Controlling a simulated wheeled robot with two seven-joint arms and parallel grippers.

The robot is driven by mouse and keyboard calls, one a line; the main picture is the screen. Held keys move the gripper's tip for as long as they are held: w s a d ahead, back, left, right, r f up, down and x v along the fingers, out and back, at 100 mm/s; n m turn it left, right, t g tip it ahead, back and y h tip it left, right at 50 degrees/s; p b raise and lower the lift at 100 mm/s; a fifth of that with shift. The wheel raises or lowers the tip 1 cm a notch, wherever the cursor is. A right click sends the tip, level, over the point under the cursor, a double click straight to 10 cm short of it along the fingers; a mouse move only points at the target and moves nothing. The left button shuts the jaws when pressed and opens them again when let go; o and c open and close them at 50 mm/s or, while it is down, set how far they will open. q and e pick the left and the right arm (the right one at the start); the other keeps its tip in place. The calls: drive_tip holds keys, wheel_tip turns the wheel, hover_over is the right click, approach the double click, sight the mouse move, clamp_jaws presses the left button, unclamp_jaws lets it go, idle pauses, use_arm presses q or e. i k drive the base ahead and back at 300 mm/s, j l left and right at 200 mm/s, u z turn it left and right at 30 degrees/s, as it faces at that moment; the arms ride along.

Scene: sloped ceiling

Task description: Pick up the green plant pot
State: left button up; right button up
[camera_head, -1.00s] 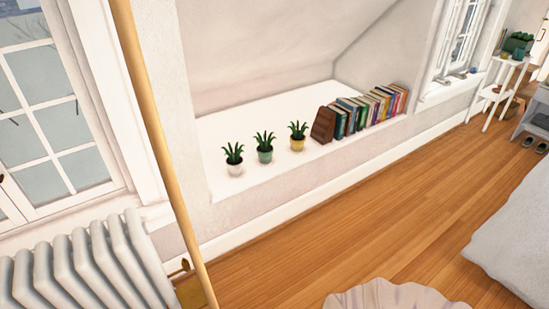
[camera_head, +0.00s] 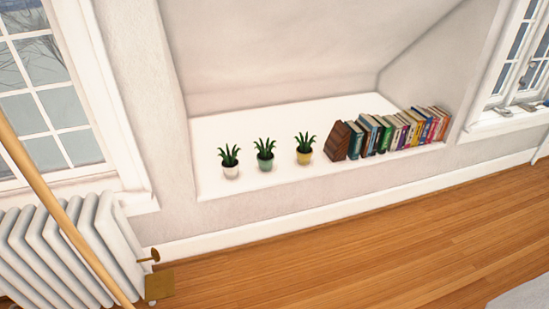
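The green plant pot (camera_head: 265,163) stands upright on the white ledge of the wall niche (camera_head: 330,172), holding a spiky green plant. It is the middle one of three similar pots. A white pot (camera_head: 231,171) stands to its left and a yellow pot (camera_head: 304,157) to its right, each apart from it. Neither of my grippers shows in the view.
A row of books (camera_head: 400,132) with a brown wooden bookend (camera_head: 341,141) fills the ledge's right part. A white radiator (camera_head: 75,245) and a slanting wooden pole (camera_head: 60,215) are at the left. The wooden floor (camera_head: 330,245) below the ledge is clear.

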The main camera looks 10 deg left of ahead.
sight(265, 158)
drive_tip(key=i+l+u, duration=0.15)
drive_tip(key=i+l, duration=0.2)
drive_tip(key=i, duration=0.15)
drive_tip(key=i+l+u, duration=0.15)
drive_tip(key=i+l, duration=0.25)
drive_tip(key=i, duration=0.15)
drive_tip(key=i+j+u, duration=0.1)
drive_tip(key=i, duration=0.65)
drive_tip(key=i+j+u, duration=0.1)
drive_tip(key=i, duration=0.65)
drive_tip(key=j, duration=0.1)
